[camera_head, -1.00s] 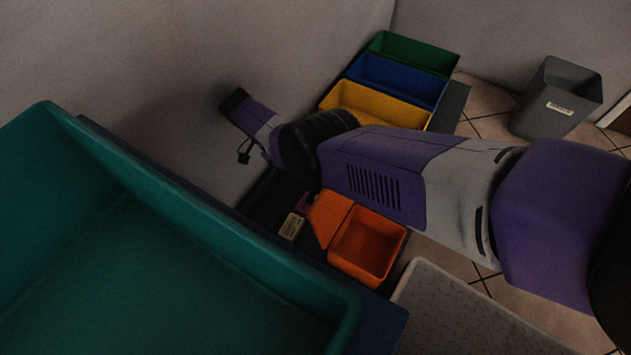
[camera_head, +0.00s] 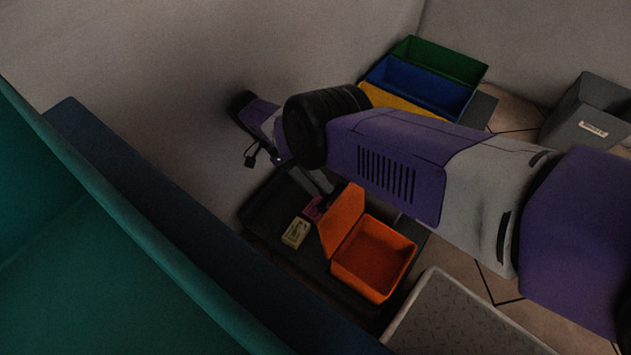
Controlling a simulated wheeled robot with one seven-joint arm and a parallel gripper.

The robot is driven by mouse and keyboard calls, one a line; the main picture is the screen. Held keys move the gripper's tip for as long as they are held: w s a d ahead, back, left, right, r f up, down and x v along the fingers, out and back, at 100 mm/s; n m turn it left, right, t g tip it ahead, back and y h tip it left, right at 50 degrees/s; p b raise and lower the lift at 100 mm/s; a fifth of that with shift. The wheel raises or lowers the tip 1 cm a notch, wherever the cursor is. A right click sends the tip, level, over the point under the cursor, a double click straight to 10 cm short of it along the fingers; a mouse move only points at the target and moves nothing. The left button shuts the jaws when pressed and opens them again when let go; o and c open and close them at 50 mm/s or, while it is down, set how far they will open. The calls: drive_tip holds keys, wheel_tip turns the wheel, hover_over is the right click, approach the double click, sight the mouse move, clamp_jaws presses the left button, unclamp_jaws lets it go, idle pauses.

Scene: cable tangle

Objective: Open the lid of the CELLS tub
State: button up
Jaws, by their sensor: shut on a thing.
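An orange tub (camera_head: 372,262) stands on a dark surface near the middle of the view. I see no readable CELLS lettering on it. Its orange lid (camera_head: 342,222) stands up steeply along the tub's left side, and the inside of the tub shows, empty. My gripper (camera_head: 322,183) is at the upper left edge of the lid, below my wrist. It is shut on the lid, though my wrist and forearm partly hide the fingers and the exact contact is hard to see.
A small yellowish box (camera_head: 296,232) and a magenta item (camera_head: 313,209) lie left of the lid. Green (camera_head: 440,62), blue (camera_head: 418,85) and yellow (camera_head: 392,101) bins stand behind my arm. A grey bin (camera_head: 588,112) is at right; a large teal tray (camera_head: 75,235) fills the left.

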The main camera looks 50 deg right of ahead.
drive_tip(key=o, duration=0.6)
drive_tip(key=shift+s+d+f, duration=0.1)
drive_tip(key=shift+s+f, duration=0.2)
drive_tip(key=shift+f, duration=0.2)
drive_tip(key=shift+s+f, duration=0.25)
drive_tip(key=shift+f, duration=0.25)
drive_tip(key=shift+c, duration=0.2)
drive_tip(key=shift+a+r, duration=0.1)
drive_tip(key=shift+a, duration=0.1)
drive_tip(key=shift+c, duration=1.3)
drive_tip(key=shift+r+p, duration=0.1)
drive_tip(key=shift+p, duration=0.2)
drive_tip(key=shift+r+p, duration=0.4)
drive_tip(key=shift+c, duration=0.6)
wheel_tip(320, 180, up, 20)
drive_tip(key=p, duration=1.9)
drive_tip(key=shift+w+r, duration=0.15)
drive_tip(key=shift+w, duration=0.15)
drive_tip(key=shift+s+d, duration=0.1)
drive_tip(key=shift+s, duration=0.05)
